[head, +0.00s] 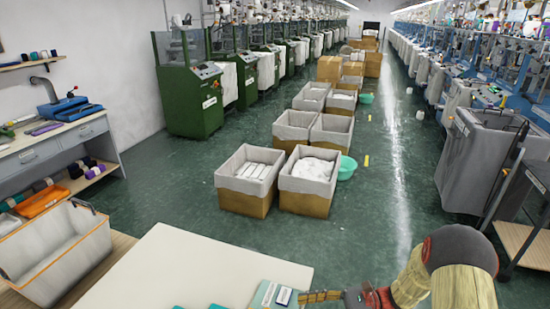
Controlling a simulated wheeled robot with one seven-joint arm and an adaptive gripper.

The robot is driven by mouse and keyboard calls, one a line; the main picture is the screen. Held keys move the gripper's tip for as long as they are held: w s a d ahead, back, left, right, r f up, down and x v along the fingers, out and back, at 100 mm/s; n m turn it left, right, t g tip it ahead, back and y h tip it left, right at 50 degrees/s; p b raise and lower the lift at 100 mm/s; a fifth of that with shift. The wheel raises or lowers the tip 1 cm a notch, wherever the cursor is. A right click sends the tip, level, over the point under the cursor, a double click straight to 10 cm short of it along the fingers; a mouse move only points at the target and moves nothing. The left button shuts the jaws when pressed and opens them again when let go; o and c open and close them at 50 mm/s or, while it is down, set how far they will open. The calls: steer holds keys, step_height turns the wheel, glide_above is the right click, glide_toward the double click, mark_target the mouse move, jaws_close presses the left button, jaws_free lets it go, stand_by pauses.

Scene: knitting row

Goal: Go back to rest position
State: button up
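My gripper (322,296) is low in the head view, just above the right edge of a cream table (210,262). My arm comes in from the lower right. The gripper is small and partly cut off by the bottom edge, so I cannot tell whether its fingers are open or shut, or whether they hold anything. Pale green flat packs (264,294) with a white label lie on the table close to the left of the gripper. Bits of teal items (216,307) show at the bottom edge.
A lined basket (60,250) stands left of the table. Two lined boxes (246,203) stand ahead, with more behind them. Green machines (190,100) line the left wall. A grey bin (478,165) and a cart (522,245) stand right.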

steer(key=s+a+r+n+g+h, duration=0.2)
steer(key=s+r+n+g+h, duration=0.1)
steer(key=s+r+n+h, duration=0.3)
steer(key=s+d+r+n+t+h, duration=0.4)
steer(key=s+r+n+h, duration=0.1)
steer(key=r, duration=0.3)
steer(key=s+d+r+n+t+h, duration=0.4)
steer(key=s+r+n+t+h, duration=0.1)
steer(key=r, duration=0.3)
steer(key=shift+s+d+n+h, duration=0.3)
steer(key=shift+s+n+h, duration=0.25)
steer(key=shift+n+h, duration=0.35)
steer(key=shift+a+r, duration=0.1)
